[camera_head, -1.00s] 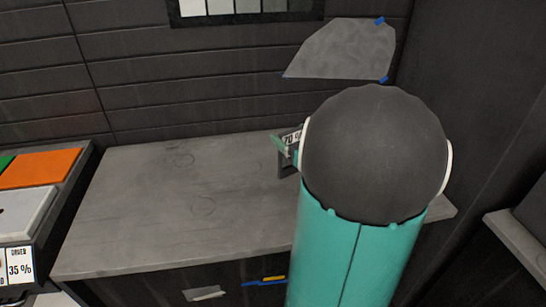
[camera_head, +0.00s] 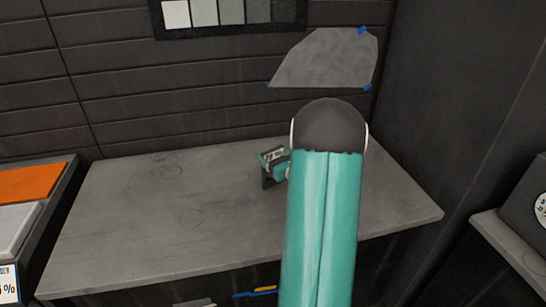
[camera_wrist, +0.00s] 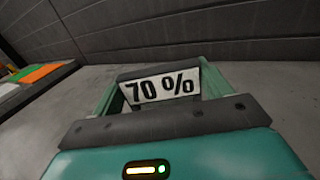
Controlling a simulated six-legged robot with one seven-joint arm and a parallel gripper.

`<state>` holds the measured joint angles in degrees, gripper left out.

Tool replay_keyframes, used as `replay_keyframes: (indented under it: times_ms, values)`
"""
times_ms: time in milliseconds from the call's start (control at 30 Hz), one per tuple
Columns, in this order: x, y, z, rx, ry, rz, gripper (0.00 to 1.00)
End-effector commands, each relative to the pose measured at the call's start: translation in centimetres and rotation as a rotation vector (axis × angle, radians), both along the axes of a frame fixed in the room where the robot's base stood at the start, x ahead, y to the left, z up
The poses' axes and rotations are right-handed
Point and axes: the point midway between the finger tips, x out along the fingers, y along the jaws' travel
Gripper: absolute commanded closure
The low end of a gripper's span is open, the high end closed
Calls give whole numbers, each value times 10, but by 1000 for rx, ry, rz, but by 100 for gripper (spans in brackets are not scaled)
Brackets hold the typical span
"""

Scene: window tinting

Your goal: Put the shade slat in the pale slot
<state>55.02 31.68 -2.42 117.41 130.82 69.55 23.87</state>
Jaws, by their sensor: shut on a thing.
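The shade slat (camera_wrist: 162,88) appears as a dark piece with a white "70 %" label, facing the wrist camera. My gripper (camera_wrist: 160,76) has its green fingers on both sides of it and is shut on it. In the head view the label (camera_head: 273,155) and part of my gripper (camera_head: 276,171) show just left of my arm, over the right part of the grey worktop. Whether the slat touches the worktop is unclear. At the left edge, a dark tray holds a pale grey panel (camera_head: 14,225), likely the pale slot, apart from my gripper.
An orange panel (camera_head: 30,183) lies beside the pale one. The grey worktop (camera_head: 150,215) is clear left of my gripper. A row of graded shade swatches (camera_head: 203,13) and a grey film sheet (camera_head: 328,58) with blue tape are on the wall. Another ledge (camera_head: 510,245) stands right.

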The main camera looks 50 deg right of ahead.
Motion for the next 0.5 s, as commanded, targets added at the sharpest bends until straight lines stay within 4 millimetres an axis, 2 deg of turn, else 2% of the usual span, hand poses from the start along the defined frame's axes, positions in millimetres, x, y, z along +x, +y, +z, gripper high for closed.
replay_keyframes:
  times_ms: [67,433,467,500]
  values:
    - [0,0,-8,0,0,0,57]
    - [-1,0,-11,-1,-1,0,57]
    - [-1,0,-11,-2,-1,0,17]
    - [-1,0,-10,-2,-1,0,9]
